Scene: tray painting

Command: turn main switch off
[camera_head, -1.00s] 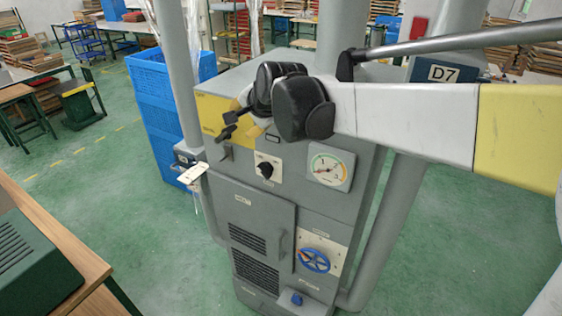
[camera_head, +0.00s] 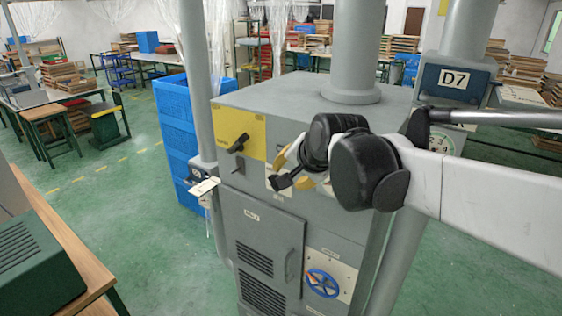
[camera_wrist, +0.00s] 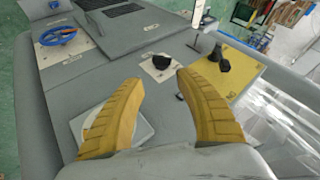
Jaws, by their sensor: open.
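A grey cabinet carries a yellow panel (camera_head: 228,122) at its upper left with a black lever switch (camera_head: 239,144), which lies at a slant. In the wrist view the lever switch (camera_wrist: 220,58) and yellow panel (camera_wrist: 236,75) are at the upper right, beyond the right finger. My gripper (camera_head: 290,182) is in front of the cabinet, right of and below the lever, and touches nothing that I can see. In the wrist view my gripper (camera_wrist: 157,80) has its yellow fingers apart and empty, with a black knob (camera_wrist: 162,62) on a white plate beyond their tips.
A blue wheel (camera_head: 322,283) is low on the cabinet; it also shows in the wrist view (camera_wrist: 58,36). A tag (camera_head: 203,187) hangs at a pipe on the left. Blue crates (camera_head: 178,120) stand behind. A wooden table (camera_head: 62,255) is at lower left.

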